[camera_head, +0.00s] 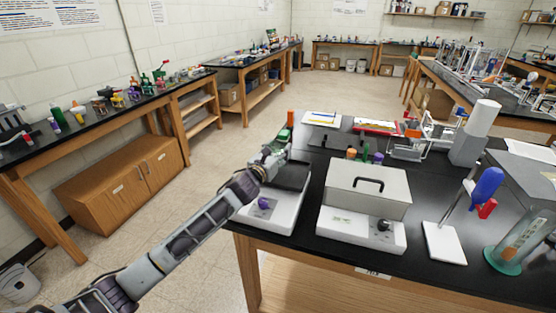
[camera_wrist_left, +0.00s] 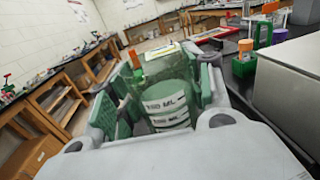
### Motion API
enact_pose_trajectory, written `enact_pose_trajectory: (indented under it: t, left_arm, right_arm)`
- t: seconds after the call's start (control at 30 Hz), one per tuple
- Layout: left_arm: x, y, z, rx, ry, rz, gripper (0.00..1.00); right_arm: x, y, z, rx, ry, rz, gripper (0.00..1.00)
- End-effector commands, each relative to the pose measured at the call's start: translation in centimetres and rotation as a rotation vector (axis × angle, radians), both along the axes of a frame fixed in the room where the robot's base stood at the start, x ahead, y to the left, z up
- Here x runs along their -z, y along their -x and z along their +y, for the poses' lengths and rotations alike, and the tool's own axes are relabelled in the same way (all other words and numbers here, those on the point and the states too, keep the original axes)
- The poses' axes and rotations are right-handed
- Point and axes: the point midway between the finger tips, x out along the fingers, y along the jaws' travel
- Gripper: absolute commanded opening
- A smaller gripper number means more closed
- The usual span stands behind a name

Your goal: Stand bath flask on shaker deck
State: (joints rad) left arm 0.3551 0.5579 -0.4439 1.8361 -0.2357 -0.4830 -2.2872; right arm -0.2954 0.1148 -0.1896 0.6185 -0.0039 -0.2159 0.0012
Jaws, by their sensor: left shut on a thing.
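My left gripper (camera_head: 278,152) is shut on a green, see-through flask (camera_wrist_left: 168,104) with white volume markings, seen between the fingers in the left wrist view. In the head view the flask (camera_head: 282,143) is mostly hidden by the gripper. An orange piece shows just above it; I cannot tell if it belongs to the flask. The shaker, a white unit with a purple knob, has a flat dark deck (camera_head: 291,177). The gripper and flask are over or just behind the deck's back left part; I cannot tell whether the flask touches it. My right gripper is not in view.
A grey lidded box (camera_head: 368,188) with a black handle stands right of the shaker. Orange- and purple-capped bottles (camera_head: 364,156) stand behind it. A white stand (camera_head: 444,242) with a blue-headed tool is further right. The bench's left edge is close to the shaker.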

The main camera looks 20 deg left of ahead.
Motion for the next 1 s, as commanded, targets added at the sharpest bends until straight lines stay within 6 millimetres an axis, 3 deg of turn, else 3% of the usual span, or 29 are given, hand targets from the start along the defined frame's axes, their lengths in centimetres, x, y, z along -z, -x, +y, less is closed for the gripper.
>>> enact_pose_trajectory:
  t: [0.33,0.57,0.87,0.9,1.0]
  left_arm:
    - [3.1,0.0,0.0,0.000,0.001,0.002,0.25]
    - [3.3,0.0,0.0,0.000,-0.001,0.000,0.25]
    - [3.6,0.0,0.0,0.000,-0.001,0.001,0.25]
    - [3.7,0.0,0.0,0.000,0.000,0.001,0.53]
    - [3.6,0.0,0.0,0.000,0.000,0.001,0.66]
  right_arm:
    - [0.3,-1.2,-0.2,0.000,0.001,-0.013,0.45]
    - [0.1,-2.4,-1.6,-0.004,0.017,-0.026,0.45]
    - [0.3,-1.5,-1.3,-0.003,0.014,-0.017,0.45]
    - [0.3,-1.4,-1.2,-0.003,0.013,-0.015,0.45]
    - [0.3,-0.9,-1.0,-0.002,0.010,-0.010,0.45]
